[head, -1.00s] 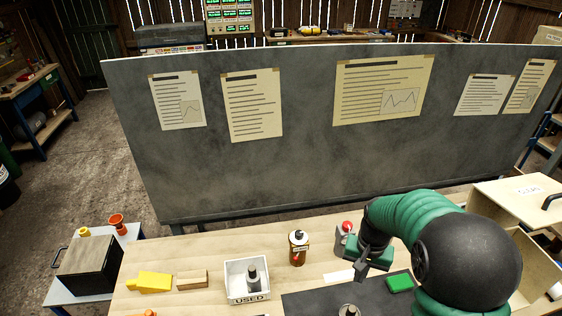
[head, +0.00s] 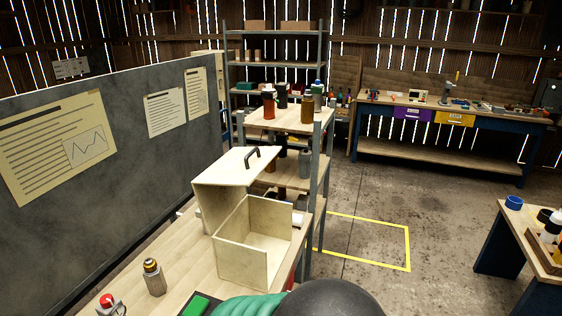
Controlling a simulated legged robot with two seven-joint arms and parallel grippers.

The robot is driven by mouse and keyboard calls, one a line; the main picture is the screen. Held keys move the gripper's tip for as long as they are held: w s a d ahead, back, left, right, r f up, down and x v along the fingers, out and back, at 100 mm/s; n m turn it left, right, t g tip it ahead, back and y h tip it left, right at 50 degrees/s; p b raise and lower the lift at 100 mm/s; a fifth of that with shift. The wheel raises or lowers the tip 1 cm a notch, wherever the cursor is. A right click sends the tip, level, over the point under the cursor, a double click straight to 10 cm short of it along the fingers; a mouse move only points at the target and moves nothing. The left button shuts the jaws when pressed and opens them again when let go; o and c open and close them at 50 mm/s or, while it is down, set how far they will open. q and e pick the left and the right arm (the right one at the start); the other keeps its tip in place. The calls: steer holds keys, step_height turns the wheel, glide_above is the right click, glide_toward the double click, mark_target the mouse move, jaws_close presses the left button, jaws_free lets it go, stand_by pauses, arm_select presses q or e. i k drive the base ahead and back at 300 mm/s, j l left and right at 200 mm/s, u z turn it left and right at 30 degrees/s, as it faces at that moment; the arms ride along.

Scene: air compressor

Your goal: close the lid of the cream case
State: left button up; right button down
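The cream case (head: 240,258) stands at the far right end of the workbench in the head view. It is open at the top and its inside shows empty where I can see. Its lid (head: 228,165) is raised, above the back left of the case, and carries a dark handle (head: 253,154). The hinge is hidden. Part of my arm, green and black, shows at the bottom edge, in front of the case. No fingers show there, so neither of my grippers is in view.
A small bottle (head: 153,277) and a red-topped item (head: 107,304) stand on the bench (head: 190,255), left of the case. A shelf rack (head: 300,120) with bottles stands close behind the case. Open floor lies to the right.

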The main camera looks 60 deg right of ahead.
mark_target(218, 191)
steer(key=z, duration=1.7)
